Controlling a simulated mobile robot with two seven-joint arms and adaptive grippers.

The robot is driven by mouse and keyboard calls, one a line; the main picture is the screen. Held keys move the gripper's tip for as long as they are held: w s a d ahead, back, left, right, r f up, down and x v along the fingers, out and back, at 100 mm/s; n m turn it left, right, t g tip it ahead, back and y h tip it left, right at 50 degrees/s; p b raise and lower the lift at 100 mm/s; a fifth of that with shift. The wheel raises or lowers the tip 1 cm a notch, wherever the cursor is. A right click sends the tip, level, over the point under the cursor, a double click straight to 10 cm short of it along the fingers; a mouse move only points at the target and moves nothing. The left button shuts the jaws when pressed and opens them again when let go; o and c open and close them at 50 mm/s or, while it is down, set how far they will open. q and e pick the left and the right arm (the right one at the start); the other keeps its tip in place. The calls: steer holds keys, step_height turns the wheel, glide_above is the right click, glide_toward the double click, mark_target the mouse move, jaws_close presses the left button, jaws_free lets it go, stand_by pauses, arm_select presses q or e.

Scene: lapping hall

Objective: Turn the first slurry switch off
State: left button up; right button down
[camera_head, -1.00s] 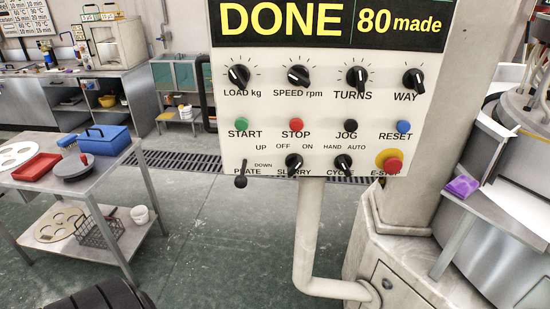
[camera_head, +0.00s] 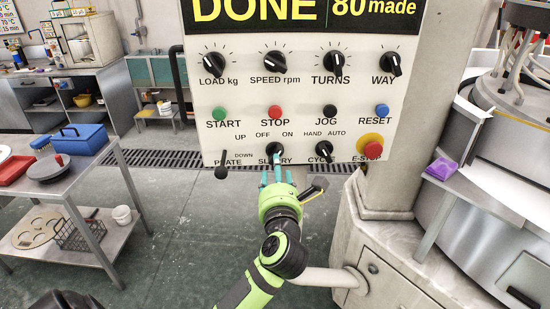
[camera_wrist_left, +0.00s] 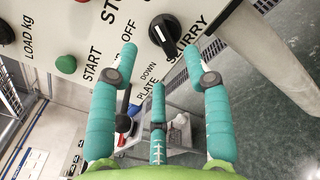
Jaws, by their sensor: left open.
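The slurry switch (camera_head: 277,150) is a black knob with a white line, low on the white control panel, under the OFF and ON labels. It also shows in the left wrist view (camera_wrist_left: 165,34), where its line seems to lean to the ON side. My left gripper (camera_head: 275,176) has teal fingers and is open just below and in front of the knob. In the left wrist view the fingertips (camera_wrist_left: 160,56) are spread, with the knob beyond the gap between the upper two. I see no clear contact. My right gripper is out of view.
The cycle knob (camera_head: 314,158) and red emergency stop (camera_head: 370,145) are to the right. The plate lever (camera_head: 222,165) hangs to the left. A green start button (camera_head: 219,114) and red stop button (camera_head: 275,112) are above. A pale bent pipe (camera_head: 325,276) runs below the panel.

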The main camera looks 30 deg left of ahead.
arm_select(q)
steer(key=p+x, duration=0.2)
steer(key=x, duration=0.4)
steer(key=shift+w+a, duration=0.25)
jaws_close()
